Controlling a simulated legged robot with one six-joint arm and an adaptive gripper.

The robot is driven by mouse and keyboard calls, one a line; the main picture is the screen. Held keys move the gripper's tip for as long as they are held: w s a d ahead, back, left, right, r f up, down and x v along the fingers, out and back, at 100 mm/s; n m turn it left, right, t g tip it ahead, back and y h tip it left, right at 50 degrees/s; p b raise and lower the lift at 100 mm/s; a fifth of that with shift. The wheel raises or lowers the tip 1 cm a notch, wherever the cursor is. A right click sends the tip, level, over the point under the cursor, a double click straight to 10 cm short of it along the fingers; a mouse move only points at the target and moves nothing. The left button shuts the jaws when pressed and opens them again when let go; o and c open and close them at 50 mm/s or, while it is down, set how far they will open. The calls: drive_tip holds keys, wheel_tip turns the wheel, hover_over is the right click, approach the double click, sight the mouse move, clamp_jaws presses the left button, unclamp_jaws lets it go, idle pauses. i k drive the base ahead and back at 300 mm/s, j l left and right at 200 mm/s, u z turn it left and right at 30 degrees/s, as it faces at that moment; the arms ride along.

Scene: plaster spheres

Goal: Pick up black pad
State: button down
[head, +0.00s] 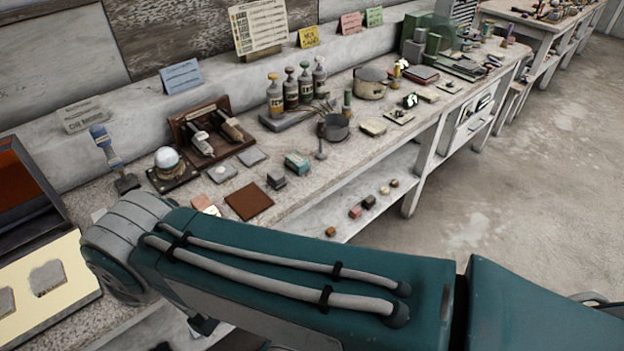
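No thing in view is plainly the black pad. Other dark flat pieces (422,74) lie far back on the bench, too small to tell apart. My teal arm crosses the lower part of the head view, in front of the bench. My gripper is not clearly seen, so I cannot tell its state or whether it holds anything.
The workbench (325,180) also carries a wooden rack (212,133), several bottles (291,90), a grey pot (370,83) and small blocks. A blue-headed tool (105,148) stands at left beside an open case (55,280). Small blocks (369,202) lie on the lower shelf. The concrete floor (510,170) at right is clear.

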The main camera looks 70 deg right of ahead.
sight(276, 178)
drive_tip(key=k+j+z, duration=0.1)
drive_tip(key=z, duration=1.5)
drive_tip(key=i+l+z, duration=0.2)
drive_tip(key=i+l+u, duration=0.3)
drive_tip(key=i, duration=0.2)
